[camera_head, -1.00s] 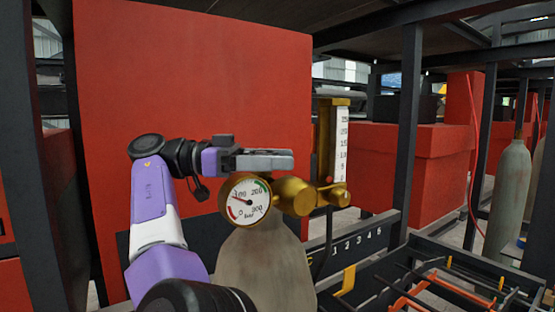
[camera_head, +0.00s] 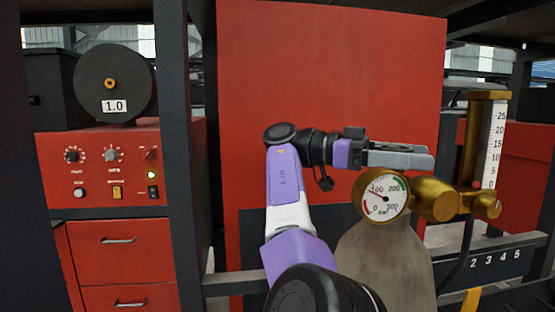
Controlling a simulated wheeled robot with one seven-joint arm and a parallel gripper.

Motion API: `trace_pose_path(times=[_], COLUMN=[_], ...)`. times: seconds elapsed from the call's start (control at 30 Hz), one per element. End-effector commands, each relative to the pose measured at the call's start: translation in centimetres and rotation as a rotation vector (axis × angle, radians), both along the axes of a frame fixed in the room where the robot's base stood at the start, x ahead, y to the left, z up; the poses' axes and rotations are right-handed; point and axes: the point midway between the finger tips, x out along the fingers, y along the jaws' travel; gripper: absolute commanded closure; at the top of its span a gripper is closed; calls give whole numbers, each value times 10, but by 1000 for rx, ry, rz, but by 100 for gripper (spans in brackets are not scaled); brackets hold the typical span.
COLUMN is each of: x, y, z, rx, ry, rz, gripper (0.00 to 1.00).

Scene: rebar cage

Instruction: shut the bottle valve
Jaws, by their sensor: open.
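A grey gas bottle (camera_head: 385,262) stands upright at the lower right of the middle. Brass fittings (camera_head: 432,199) sit on its top, with a round dial gauge (camera_head: 384,196) marked in bar on their left. A flow tube with a numbered scale (camera_head: 494,143) rises on their right. No separate valve handwheel can be made out; my gripper may hide part of the bottle's top. My gripper (camera_head: 425,158) points right, just above the gauge and brass body in the picture. It holds nothing that I can see. Whether it touches the brass cannot be told.
A red welding unit (camera_head: 100,165) with knobs, a lit lamp and a spool marked 1.0 (camera_head: 114,82) stands at the left. A dark post (camera_head: 188,150) is beside it. A large red panel (camera_head: 330,70) fills the back. A numbered dark rail (camera_head: 495,258) runs at the lower right.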

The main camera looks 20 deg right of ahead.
Motion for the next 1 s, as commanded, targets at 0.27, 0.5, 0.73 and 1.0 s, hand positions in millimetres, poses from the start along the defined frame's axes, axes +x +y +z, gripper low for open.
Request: trace_pose_path(times=[0.27, 0.5, 0.73, 1.0], x=[1, 2, 6, 12], y=[-1, -3, -5, -7], z=[-1, -1, -2, -3], rx=[-5, -5, -3, 0], ry=[0, -1, -1, -3], rz=[54, 135, 277, 483], gripper=[17, 17, 17, 17])
